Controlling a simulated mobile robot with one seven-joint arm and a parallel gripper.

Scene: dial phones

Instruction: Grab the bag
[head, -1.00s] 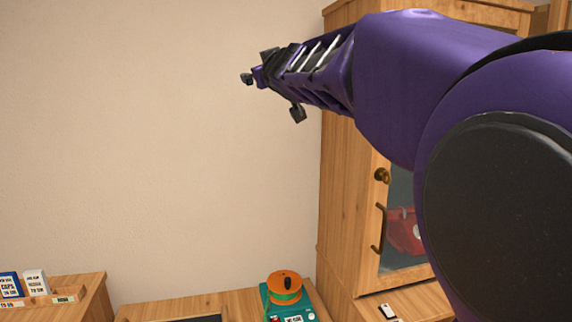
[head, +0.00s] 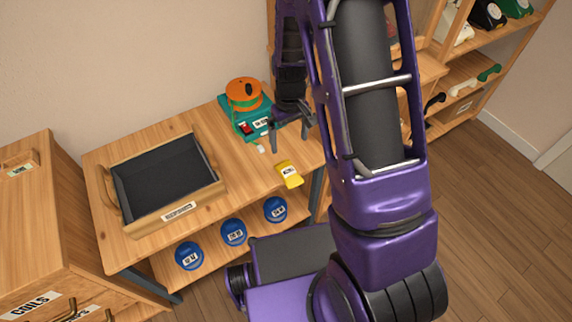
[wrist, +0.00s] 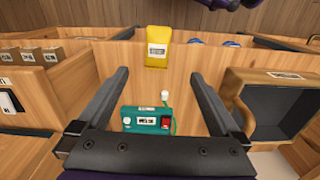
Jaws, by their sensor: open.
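The yellow bag (head: 289,174) with a white label lies near the front edge of the wooden bench (head: 262,192). I take this for the task's bag. In the wrist view the bag (wrist: 158,40) is at the top centre, beyond the fingertips and roughly between their lines. My gripper (head: 291,128) hangs above the bench, behind the bag in the head view, next to the teal device. In the wrist view my gripper (wrist: 160,75) has its two black fingers wide apart with nothing held between them. The bag is apart from the fingers.
A teal device (head: 232,120) with an orange spool (head: 244,93) stands at the bench's back; it also shows between the fingers (wrist: 146,119). A dark-lined tray (head: 165,178) sits left. Blue spools (head: 233,232) are on the lower shelf. A wooden cabinet (head: 35,220) stands further left.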

